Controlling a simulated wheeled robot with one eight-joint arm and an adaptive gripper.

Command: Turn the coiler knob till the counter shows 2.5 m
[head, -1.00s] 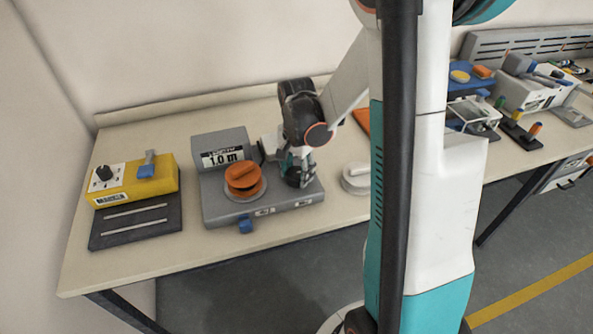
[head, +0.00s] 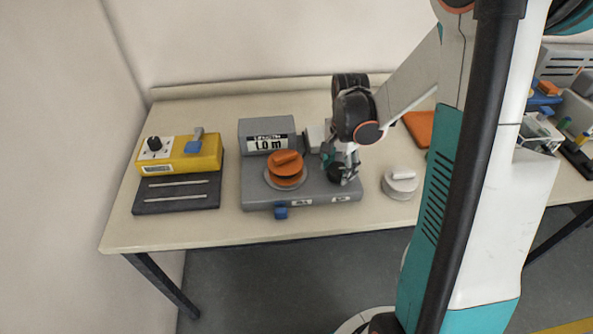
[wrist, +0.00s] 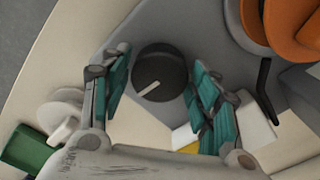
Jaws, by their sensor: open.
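The grey coiler (head: 318,201) stands on the bench, with an orange spool (head: 286,166) on its left part. Its counter (head: 268,143) reads 1.0 m. The black coiler knob (wrist: 160,70) shows in the wrist view as a round cap with a white pointer line. In the head view the knob is mostly hidden by my gripper (head: 341,172). In the wrist view my gripper (wrist: 157,92) is open, with one teal-padded finger on each side of the knob. Gaps show between the pads and the knob; I cannot tell how deep the fingertips reach.
A yellow box (head: 180,157) with a knob and a dark slotted plate (head: 177,196) stand to the left. A white round lidded piece (head: 400,184) stands just right of the coiler. An orange sheet (head: 419,128) lies behind. The bench front is clear.

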